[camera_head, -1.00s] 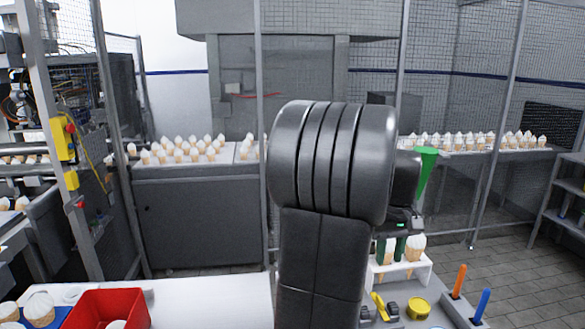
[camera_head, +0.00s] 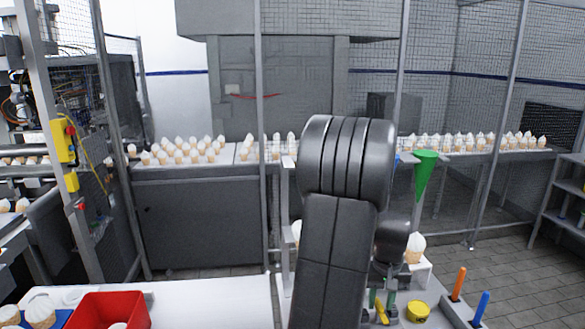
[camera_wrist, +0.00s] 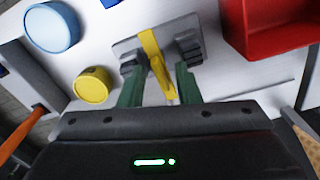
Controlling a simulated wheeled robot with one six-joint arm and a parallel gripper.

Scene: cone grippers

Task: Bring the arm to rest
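My arm (camera_head: 345,170) stands upright in the middle of the head view and hides part of the table. My gripper (camera_wrist: 159,88) has two green fingers set well apart in the wrist view. Between and beyond them is a yellow strip-like piece (camera_wrist: 152,50) on a small grey plate with dark ribbed blocks on each side. Whether the fingers touch it I cannot tell. In the head view the green fingertips (camera_head: 381,298) are low at the table, around the yellow piece.
A yellow round pot (camera_head: 418,311), an orange post (camera_head: 459,282) and a blue post (camera_head: 482,306) stand right of my gripper. A red bin (camera_head: 108,312) is at the left. A green funnel (camera_head: 425,172) rises behind. A white cone (camera_head: 415,246) is close by.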

